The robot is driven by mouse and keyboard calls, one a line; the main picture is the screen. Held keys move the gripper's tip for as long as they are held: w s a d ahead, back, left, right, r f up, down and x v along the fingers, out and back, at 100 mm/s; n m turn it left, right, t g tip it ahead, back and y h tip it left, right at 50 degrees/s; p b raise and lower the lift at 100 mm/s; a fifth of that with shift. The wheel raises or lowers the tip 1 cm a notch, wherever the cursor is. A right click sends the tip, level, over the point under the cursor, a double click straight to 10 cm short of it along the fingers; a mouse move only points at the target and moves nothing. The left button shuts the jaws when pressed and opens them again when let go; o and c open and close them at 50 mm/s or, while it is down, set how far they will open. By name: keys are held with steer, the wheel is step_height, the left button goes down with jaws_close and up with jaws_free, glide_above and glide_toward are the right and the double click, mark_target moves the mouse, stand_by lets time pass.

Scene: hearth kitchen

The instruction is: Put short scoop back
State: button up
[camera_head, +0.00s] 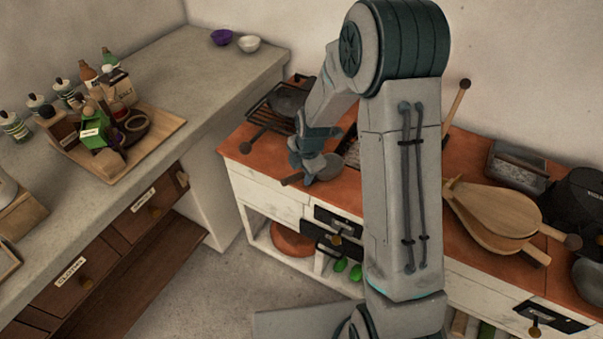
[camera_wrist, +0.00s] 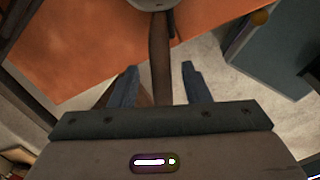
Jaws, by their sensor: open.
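The short scoop (camera_head: 325,165) lies on the orange counter by the stove, with its brown handle toward the front edge. My gripper (camera_head: 306,174) is over the handle and hides part of the scoop. In the wrist view the handle (camera_wrist: 159,55) runs between the two open fingers of my gripper (camera_wrist: 160,82), with a gap on each side. The grey scoop head is cut off at the top of that view.
A dark pan (camera_head: 287,100) sits on a grate behind my gripper. Wooden bellows (camera_head: 495,215) lie to the right of my arm. A wooden tray (camera_head: 160,126) with bottles and jars stands on the left grey worktop (camera_head: 200,75), with purple and white bowls at its far end.

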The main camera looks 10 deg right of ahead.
steer(key=v, duration=1)
steer(key=s+d+r+m, duration=0.2)
steer(key=s+r+m, duration=0.1)
steer(key=s+m, duration=0.4)
steer(key=s+d+r+m, duration=0.2)
steer(key=s+r+m, duration=0.2)
steer(key=s+m, duration=0.3)
steer(key=s+d+r+m+h, duration=0.1)
steer(key=s+r+m, duration=0.3)
steer(key=s+m, duration=0.4)
steer(key=shift+d+r+m+t, duration=0.15)
steer(key=shift+d+m+t, duration=0.25)
steer(key=shift+d+m, duration=0.5)
